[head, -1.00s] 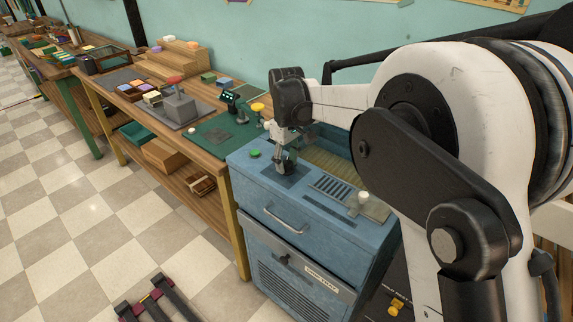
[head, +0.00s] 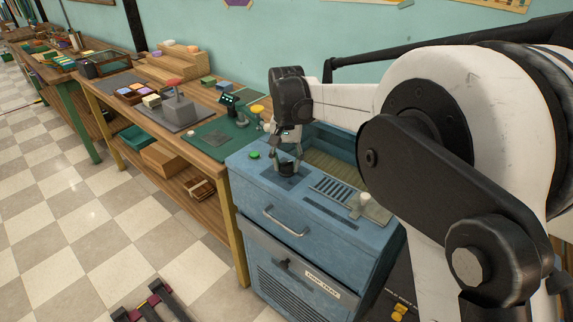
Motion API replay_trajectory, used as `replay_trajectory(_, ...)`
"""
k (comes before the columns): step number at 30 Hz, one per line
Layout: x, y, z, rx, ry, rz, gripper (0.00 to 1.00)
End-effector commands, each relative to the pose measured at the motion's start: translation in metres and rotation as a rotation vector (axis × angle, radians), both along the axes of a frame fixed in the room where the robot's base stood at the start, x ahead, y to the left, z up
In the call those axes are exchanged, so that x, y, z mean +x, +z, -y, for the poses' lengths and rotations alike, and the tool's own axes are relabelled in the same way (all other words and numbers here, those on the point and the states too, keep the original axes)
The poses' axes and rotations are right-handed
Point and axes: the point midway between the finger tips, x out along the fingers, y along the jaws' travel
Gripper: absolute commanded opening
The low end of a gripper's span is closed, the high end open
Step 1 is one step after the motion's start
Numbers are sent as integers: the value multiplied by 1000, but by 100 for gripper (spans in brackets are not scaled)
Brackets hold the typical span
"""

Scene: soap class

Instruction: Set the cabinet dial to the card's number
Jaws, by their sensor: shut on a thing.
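The blue cabinet (head: 262,185) stands right of the long wooden bench. A small dark round dial (head: 286,169) sits on a dark plate in the cabinet top. My gripper (head: 287,163) points down over it and is shut on the dial, one finger on each side. The dial's marks are too small to read and partly hidden by the fingers. A pale label plate (head: 322,284) is on the cabinet's lower front; its text is too small to read. I cannot make out a card with a number.
A green button (head: 254,155) is left of the dial. A slotted vent (head: 331,189) and a white knob (head: 364,198) are to the right. A yellow-topped item (head: 257,109) stands behind on the bench. My arm covers the right side.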

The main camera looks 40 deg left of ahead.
Motion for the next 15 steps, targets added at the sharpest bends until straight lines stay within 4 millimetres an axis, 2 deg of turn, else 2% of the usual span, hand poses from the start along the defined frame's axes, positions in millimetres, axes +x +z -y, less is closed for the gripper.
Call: replay_trajectory(15, 0, 0, 0, 2, -422, 1, 5)
